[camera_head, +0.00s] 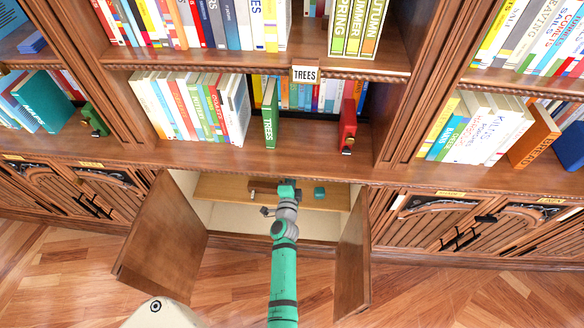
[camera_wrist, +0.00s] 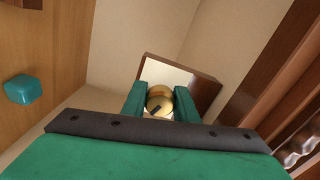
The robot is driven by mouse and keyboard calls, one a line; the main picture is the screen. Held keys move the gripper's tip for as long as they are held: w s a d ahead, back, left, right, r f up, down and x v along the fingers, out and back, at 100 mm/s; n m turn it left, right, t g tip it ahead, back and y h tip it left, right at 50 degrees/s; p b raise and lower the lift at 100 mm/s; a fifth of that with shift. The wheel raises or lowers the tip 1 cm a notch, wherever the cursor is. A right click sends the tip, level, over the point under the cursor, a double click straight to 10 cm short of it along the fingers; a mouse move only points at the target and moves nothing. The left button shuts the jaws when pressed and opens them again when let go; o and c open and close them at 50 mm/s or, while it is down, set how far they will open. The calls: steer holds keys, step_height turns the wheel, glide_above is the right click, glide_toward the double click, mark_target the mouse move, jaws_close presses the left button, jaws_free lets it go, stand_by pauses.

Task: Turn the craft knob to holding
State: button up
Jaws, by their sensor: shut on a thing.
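In the wrist view, a round brass knob (camera_wrist: 160,96) with a dark mark on its face sits between the two green fingers of my gripper (camera_wrist: 161,104). The fingers are shut on its sides. Behind it is a wood-framed box or plate with a pale face (camera_wrist: 172,72). In the head view, my gripper (camera_head: 288,188) reaches into the open low cabinet. The knob is hidden there behind my gripper. I cannot read any setting on the knob.
Two cabinet doors, left (camera_head: 165,238) and right (camera_head: 353,256), stand open beside my arm. A small teal block (camera_head: 319,193) lies on the cabinet's inner shelf, right of my gripper. It also shows in the wrist view (camera_wrist: 22,90). Bookshelves rise above.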

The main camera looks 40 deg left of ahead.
steer(key=o, duration=1.1)
steer(key=shift+c, duration=0.2)
steer(key=v, duration=1)
steer(key=shift+s, duration=0.3)
steer(key=shift+d, duration=0.2)
